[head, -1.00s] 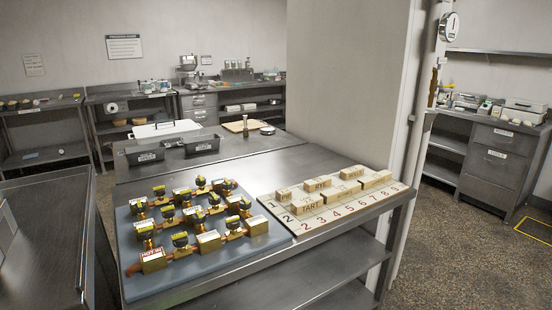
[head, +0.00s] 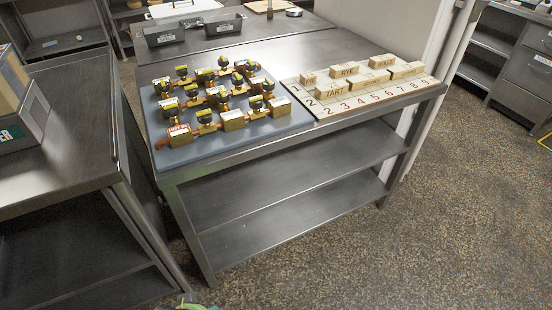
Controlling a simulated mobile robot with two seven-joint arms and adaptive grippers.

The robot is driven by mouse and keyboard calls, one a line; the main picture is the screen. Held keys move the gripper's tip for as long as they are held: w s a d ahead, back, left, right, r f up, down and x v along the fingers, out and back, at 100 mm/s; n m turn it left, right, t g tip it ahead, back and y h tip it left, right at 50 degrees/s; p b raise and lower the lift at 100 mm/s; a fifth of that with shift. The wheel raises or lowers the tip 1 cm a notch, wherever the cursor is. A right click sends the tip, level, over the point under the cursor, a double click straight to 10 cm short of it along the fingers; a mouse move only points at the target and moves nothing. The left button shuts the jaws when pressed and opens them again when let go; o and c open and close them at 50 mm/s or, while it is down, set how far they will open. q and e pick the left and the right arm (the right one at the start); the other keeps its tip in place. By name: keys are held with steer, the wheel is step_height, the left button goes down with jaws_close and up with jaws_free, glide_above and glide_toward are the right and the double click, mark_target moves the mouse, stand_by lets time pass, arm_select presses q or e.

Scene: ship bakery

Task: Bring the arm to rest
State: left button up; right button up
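Neither of my arms shows clearly in the head view, and I see no gripper fingers. A small yellow-green and dark shape (head: 193,304) pokes in at the bottom edge; I cannot tell what it is. On the steel table (head: 290,47) a blue-grey board (head: 195,152) carries brass valve pieces (head: 205,118) in rows, one block with a red HOT label (head: 180,136). To its right lies a numbered board (head: 355,99) with wooden word blocks standing on it, among them TART (head: 331,90) and RYE (head: 345,70).
A second steel table (head: 75,95) stands at the left, with a box (head: 20,125) on its edge. Dark bins (head: 165,35) and a white tray (head: 185,10) sit at the back. The table's lower shelf (head: 290,195) is bare. Speckled floor (head: 420,240) is open at the front right.

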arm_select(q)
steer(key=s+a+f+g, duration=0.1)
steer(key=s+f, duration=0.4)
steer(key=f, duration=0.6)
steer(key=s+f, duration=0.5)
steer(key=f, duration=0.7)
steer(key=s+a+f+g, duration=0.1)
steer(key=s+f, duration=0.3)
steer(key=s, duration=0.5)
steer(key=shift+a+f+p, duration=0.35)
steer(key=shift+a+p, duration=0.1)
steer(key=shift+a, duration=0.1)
